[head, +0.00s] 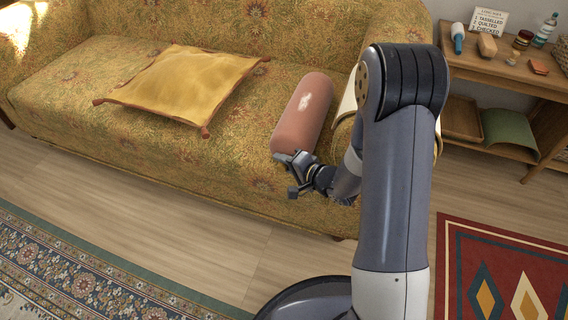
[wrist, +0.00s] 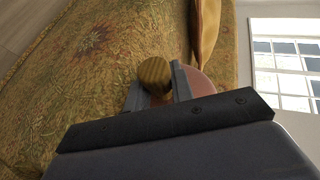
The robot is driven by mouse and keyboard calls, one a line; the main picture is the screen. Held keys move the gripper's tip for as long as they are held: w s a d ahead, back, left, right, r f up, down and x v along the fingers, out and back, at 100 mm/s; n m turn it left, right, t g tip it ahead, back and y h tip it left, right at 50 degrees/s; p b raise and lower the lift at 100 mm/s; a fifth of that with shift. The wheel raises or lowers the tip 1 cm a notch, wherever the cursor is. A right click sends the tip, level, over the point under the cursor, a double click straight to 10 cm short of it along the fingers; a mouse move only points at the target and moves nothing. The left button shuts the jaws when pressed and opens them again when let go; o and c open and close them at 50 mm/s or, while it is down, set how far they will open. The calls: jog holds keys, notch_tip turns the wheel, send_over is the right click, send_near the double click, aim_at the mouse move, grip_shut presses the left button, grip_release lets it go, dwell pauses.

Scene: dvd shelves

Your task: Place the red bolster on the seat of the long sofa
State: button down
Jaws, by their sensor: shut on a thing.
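The red bolster (head: 303,112) is a dusty red cylinder with a pale patch. It lies lengthwise over the right part of the seat of the long sofa (head: 225,160), which has gold floral cloth. My gripper (head: 297,172) is at its near end, shut on it. In the wrist view, a striped brown round knob (wrist: 154,74) sits at my gripper (wrist: 153,92), with the reddish bolster (wrist: 198,84) behind the fingers. Whether the bolster's underside touches the seat cannot be told. My arm hides part of the sofa's right end.
A yellow tasselled cushion (head: 182,85) lies on the seat to the left, with free seat between it and the bolster. A cream curved thing (head: 348,95) is right of the bolster, partly hidden. A wooden shelf (head: 490,62) with small objects stands at right. Rugs lie on the floor.

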jog(key=c, duration=1.2)
grip_release()
jog(key=shift+c, duration=0.2)
jog(key=shift+r, duration=0.1)
jog(key=p+v, duration=0.4)
jog(key=v, duration=0.8)
